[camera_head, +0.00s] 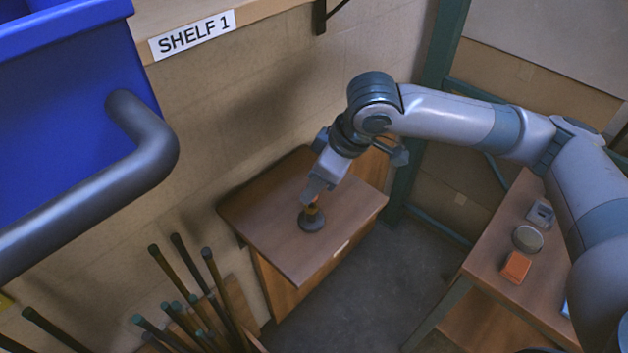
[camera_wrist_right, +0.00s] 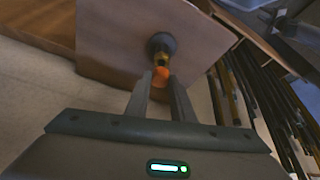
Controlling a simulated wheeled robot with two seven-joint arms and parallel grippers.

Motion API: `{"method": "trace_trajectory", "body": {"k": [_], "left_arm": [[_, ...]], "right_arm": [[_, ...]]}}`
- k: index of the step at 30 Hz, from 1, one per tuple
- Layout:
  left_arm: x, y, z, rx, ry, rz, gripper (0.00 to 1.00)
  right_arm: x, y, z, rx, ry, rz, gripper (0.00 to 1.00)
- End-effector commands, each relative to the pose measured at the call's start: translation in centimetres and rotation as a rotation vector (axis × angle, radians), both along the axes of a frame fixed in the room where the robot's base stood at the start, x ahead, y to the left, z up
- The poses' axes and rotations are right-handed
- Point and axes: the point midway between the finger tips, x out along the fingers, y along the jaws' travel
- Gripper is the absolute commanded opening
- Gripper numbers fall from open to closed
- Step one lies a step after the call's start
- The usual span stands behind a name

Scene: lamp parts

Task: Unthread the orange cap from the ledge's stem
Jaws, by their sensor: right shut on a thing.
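The wooden ledge (camera_head: 262,222) juts out from the wall, and in the right wrist view its top (camera_wrist_right: 112,32) fills the upper middle. A round dark base (camera_head: 311,221) stands on it with a short brass-coloured stem, and the base also shows in the right wrist view (camera_wrist_right: 161,42). The orange cap (camera_wrist_right: 161,73) is at the near end of the stem, between my fingertips. My right gripper (camera_head: 312,199) reaches down from the upper right and is shut on the cap; its fingers (camera_wrist_right: 162,80) hide part of it. My left gripper is not in view.
Several dark rods (camera_head: 190,295) stand at the lower left. A side table (camera_head: 500,235) at right holds an orange block (camera_head: 515,267) and a round tin (camera_head: 527,238).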

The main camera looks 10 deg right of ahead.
Motion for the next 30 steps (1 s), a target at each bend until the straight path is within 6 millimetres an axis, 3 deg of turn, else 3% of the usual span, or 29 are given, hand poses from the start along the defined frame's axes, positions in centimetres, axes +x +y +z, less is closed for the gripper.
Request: {"method": "trace_trajectory", "body": {"k": [21, 30], "left_arm": [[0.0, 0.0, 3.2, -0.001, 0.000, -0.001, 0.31], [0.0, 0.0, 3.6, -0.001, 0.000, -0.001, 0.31]], "right_arm": [[0.2, -0.2, 0.3, 0.000, 0.000, 0.279, 0.00], [0.3, -0.1, 0.1, 0.001, -0.001, 0.346, 0.00]]}}
